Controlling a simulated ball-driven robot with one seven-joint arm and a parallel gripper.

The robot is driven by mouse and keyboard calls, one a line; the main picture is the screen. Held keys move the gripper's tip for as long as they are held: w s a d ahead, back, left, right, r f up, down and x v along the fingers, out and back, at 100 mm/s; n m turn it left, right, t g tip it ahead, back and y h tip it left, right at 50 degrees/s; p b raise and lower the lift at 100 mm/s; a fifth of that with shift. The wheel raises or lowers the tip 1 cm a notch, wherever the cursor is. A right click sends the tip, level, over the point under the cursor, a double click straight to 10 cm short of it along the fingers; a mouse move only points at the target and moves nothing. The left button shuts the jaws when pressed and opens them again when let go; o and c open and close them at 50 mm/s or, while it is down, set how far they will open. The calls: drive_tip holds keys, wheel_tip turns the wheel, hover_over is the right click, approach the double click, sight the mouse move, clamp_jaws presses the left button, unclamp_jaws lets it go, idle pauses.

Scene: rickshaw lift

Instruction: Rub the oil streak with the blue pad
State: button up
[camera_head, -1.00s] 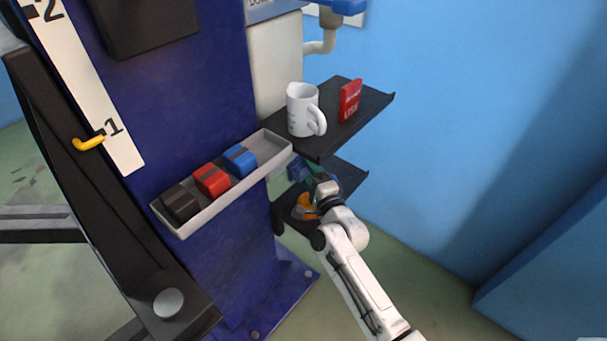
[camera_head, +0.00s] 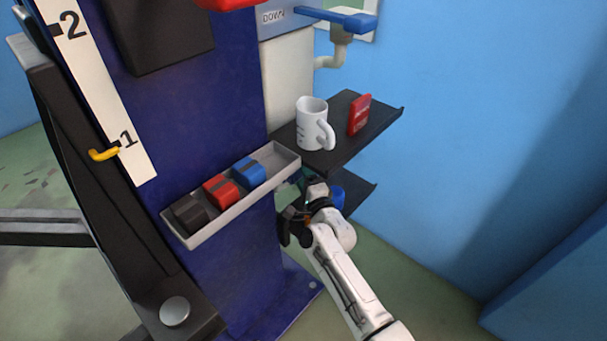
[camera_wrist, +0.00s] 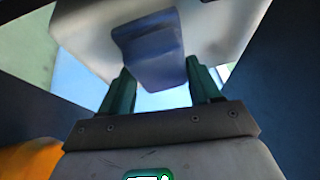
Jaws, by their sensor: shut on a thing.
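My gripper (camera_head: 305,179) is below the right end of the grey tray, beside the blue column. In the wrist view its green fingers (camera_wrist: 161,76) are shut on a dull blue block (camera_wrist: 152,58), which looks like the blue pad. A pale surface lies right behind the block; I cannot tell whether they touch. In the head view the tray and my wrist hide the held block. I cannot make out an oil streak in either view.
The tray (camera_head: 231,213) holds a black block (camera_head: 189,212), a red block (camera_head: 221,191) and another blue block (camera_head: 249,172). A white mug (camera_head: 312,124) and red box (camera_head: 359,114) stand on the upper black shelf (camera_head: 376,122). A lower shelf (camera_head: 357,194) is close to my wrist.

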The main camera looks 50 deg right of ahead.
drive_tip(key=shift+w, duration=0.95)
idle(0.4)
